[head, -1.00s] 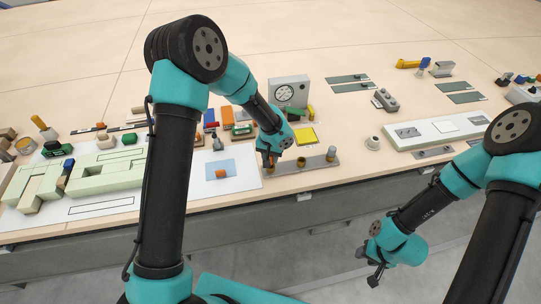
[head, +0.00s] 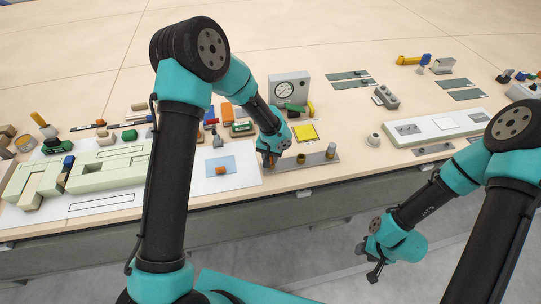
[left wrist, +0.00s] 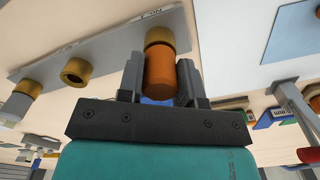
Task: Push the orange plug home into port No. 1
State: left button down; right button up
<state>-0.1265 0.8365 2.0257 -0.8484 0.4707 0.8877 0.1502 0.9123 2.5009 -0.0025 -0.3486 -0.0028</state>
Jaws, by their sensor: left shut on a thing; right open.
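The orange plug (left wrist: 159,75) is between the fingers of my left gripper (left wrist: 160,85), which is shut on it. Its far end meets the brass ring of port No. 1 (left wrist: 160,38) in the left wrist view, in line with it. How deep it sits cannot be told. The grey port strip (left wrist: 105,48) has a "No. 1" mark beside this port. In the head view, my left gripper (head: 270,160) is low at the left end of the strip (head: 316,160) and hides most of the plug. My right gripper (head: 374,272) is open and empty, in front of the bench.
An empty brass port (head: 301,158) is in the middle of the strip; a port holding a grey cylinder (head: 331,151) is at its right end. A gauge box (head: 289,88) and a yellow pad (head: 306,132) stand behind. A blue patch (head: 205,164) lies to the left.

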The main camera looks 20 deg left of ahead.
pick_arm(q)
jog(key=shift+f, duration=0.1)
jog(key=c, duration=0.7)
grip_release()
jog(key=shift+r, duration=4)
